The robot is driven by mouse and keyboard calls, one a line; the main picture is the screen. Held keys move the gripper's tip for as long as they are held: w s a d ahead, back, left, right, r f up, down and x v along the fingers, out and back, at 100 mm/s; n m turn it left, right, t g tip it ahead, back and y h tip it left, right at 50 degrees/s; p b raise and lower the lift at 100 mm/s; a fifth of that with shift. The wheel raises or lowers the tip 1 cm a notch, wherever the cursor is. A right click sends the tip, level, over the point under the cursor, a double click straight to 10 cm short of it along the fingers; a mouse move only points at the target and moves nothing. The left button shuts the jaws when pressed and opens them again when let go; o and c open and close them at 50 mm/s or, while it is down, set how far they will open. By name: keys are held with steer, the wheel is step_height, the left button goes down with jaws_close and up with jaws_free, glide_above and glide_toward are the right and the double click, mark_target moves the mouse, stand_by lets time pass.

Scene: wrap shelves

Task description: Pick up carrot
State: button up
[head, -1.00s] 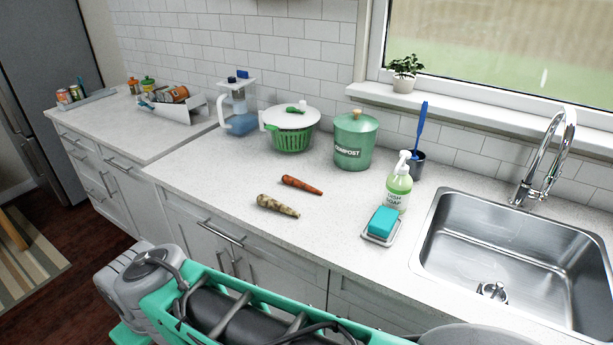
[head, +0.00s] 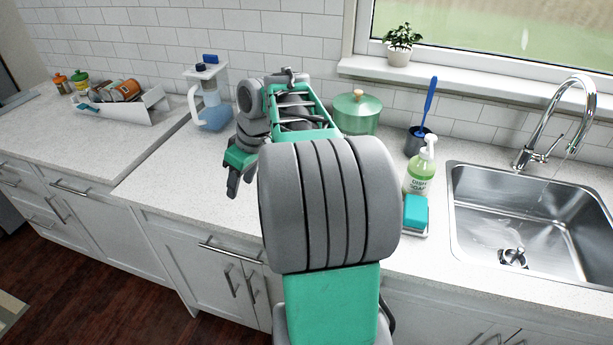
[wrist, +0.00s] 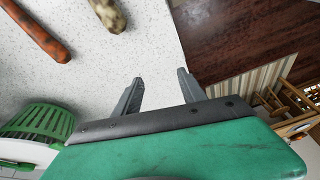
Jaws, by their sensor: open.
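The orange carrot (wrist: 35,32) lies on the speckled white counter at the upper left of the wrist view, partly cut off by the frame edge. A pale, dark-mottled carrot-shaped root (wrist: 108,14) lies beside it at the top edge. My gripper (wrist: 160,78) is open and empty, its two fingers apart near the counter's front edge. Both roots are apart from the fingers. In the head view my gripper (head: 234,182) is left of my arm, above the counter. My arm hides both roots there.
A green salad spinner (wrist: 38,122) stands near my gripper in the wrist view. In the head view are a blue-based pitcher (head: 210,105), a green compost bin (head: 357,113), a soap bottle (head: 420,172), a sponge (head: 415,212) and the sink (head: 520,225).

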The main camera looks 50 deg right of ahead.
steer(key=s+d, duration=0.2)
steer(key=d, duration=0.5)
steer(key=s+d+f+n, duration=0.1)
steer(key=d, duration=0.6)
steer(key=s+d+f+n, duration=0.1)
steer(key=s+d, duration=0.1)
steer(key=d, duration=0.5)
steer(key=shift+s+d+t+y+p, duration=0.25)
steer(key=shift+s+t+y+p, duration=0.05)
steer(key=shift+p, duration=0.05)
steer(key=x, duration=0.6)
steer(key=shift+a+f, duration=0.1)
steer(key=shift+f, duration=0.2)
steer(key=shift+w+f, duration=0.25)
steer(key=shift+f, duration=0.2)
steer(key=shift+c, duration=0.2)
steer(key=shift+s, duration=0.1)
jaws_close()
